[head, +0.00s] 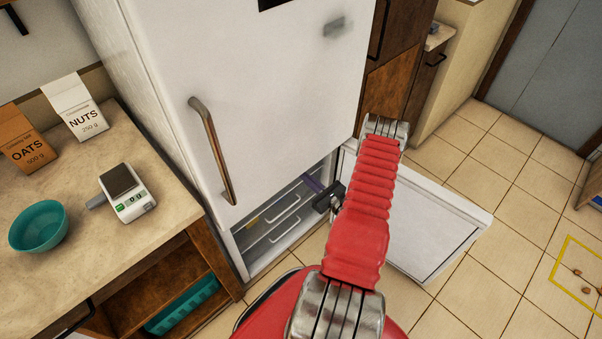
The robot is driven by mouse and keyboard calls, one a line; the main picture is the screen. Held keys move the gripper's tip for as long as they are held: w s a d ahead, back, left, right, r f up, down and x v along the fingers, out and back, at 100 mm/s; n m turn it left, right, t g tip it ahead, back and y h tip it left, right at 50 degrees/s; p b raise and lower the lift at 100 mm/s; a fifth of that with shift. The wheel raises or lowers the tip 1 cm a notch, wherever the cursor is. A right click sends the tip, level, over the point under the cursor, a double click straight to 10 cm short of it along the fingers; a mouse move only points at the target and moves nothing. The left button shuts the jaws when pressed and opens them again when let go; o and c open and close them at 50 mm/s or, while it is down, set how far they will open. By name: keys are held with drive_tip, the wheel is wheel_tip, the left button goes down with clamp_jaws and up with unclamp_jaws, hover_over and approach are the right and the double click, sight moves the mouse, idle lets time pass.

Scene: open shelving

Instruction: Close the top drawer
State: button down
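The white fridge (265,80) has its lower compartment open, with two drawers visible inside. The top drawer (284,209) has a pale handle and sits above a lower drawer (283,231) with a similar handle. Something yellow and something purple show at the top drawer. I cannot tell how far this drawer is pulled out. My gripper (328,198) is dark and small in view, at the right side of the compartment opening near the top drawer. My red arm partly hides this area. I cannot tell whether the fingers are open or touch anything.
The lower fridge door (425,225) stands swung open to the right, behind my arm. The upper door with its handle (212,150) is closed. A counter (75,230) at left holds a bowl, scale and two packages.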

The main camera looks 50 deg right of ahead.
drive_tip(key=s, duration=0.9)
drive_tip(key=shift+a, duration=0.15)
idle(0.4)
